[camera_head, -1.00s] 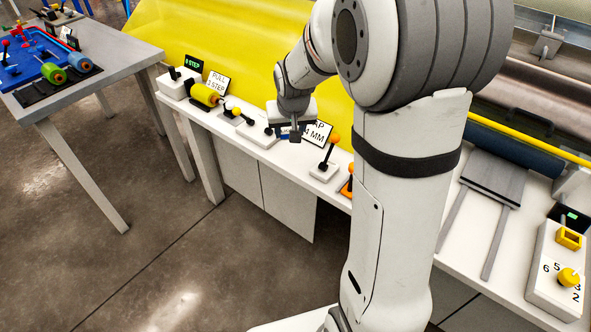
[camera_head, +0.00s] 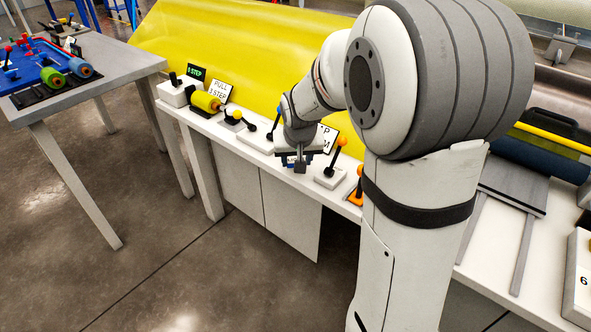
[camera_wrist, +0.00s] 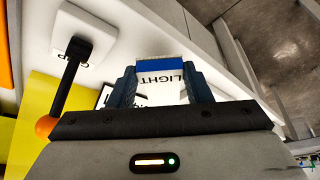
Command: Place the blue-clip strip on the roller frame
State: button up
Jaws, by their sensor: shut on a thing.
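My gripper (camera_head: 299,162) hangs over the front of the long white bench in the head view, partly hidden by my arm. In the wrist view my gripper (camera_wrist: 162,86) is shut on the blue-clip strip (camera_wrist: 156,70), a blue band with a white part lettered "LIGHT" between the two fingers. The rest of the strip is hidden. The blue tray (camera_head: 25,62) on the grey table at left has a green and a blue roller at its front. A dark blue roller (camera_head: 545,158) lies at the right end of the bench. I cannot tell which is the roller frame.
An orange-knobbed lever (camera_head: 331,165) stands close right of my gripper; it also shows in the wrist view (camera_wrist: 65,90). A yellow roller (camera_head: 206,102) and small levers stand left along the bench. A yellow sheet (camera_head: 235,45) rises behind. The floor (camera_head: 190,270) in front is clear.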

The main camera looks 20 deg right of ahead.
jog(key=shift+f, duration=1.6)
jog(key=shift+f+b, duration=0.1)
jog(key=shift+b, duration=0.25)
jog(key=o, duration=1)
jog(key=shift+c, duration=0.2)
